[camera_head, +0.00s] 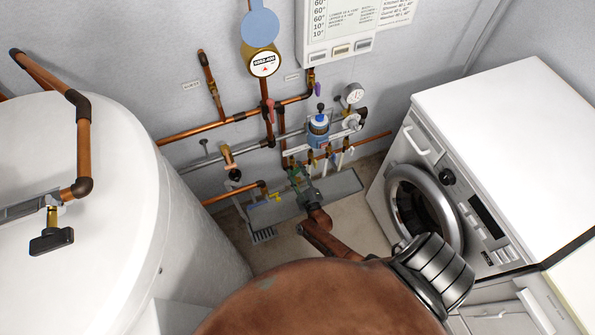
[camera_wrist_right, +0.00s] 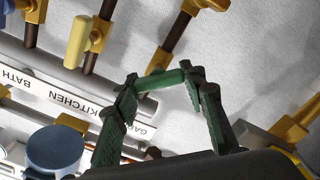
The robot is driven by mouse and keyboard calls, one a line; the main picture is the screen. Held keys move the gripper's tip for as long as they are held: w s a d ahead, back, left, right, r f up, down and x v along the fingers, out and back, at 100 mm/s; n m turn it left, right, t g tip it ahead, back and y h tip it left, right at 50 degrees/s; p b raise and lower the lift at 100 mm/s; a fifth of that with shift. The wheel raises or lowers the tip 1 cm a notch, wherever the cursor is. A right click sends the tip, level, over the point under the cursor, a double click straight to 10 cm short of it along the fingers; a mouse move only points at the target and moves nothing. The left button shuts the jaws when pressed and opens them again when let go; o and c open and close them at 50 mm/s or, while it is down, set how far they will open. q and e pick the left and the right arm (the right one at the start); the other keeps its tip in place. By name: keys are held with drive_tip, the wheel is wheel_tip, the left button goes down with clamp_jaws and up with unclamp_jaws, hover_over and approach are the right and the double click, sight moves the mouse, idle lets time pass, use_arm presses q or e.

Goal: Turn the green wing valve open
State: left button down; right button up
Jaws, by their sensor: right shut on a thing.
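The green wing valve (camera_wrist_right: 160,82) shows in the right wrist view as a short green bar between the tips of my right gripper (camera_wrist_right: 158,88). The gripper's two green fingers reach up from the bottom and close on the bar from both sides. My left gripper is not in view.
In the wrist view a yellow wing valve (camera_wrist_right: 78,42) and a label strip (camera_wrist_right: 70,103) reading BATH and KITCHEN are close by. A blue-capped fitting (camera_head: 318,125) and gauge (camera_head: 352,94) sit above. A washing machine (camera_head: 500,110) stands right, a white tank (camera_head: 80,190) left.

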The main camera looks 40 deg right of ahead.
drive_tip(key=n, duration=0.4)
drive_tip(key=shift+a+f+n, duration=0.15)
drive_tip(key=shift+n, duration=0.25)
drive_tip(key=n, duration=0.4)
drive_tip(key=shift+f+n, duration=0.1)
drive_tip(key=shift+n, duration=0.2)
drive_tip(key=o, duration=1.2)
drive_tip(key=shift+c, duration=0.2)
drive_tip(key=shift+o, duration=0.2)
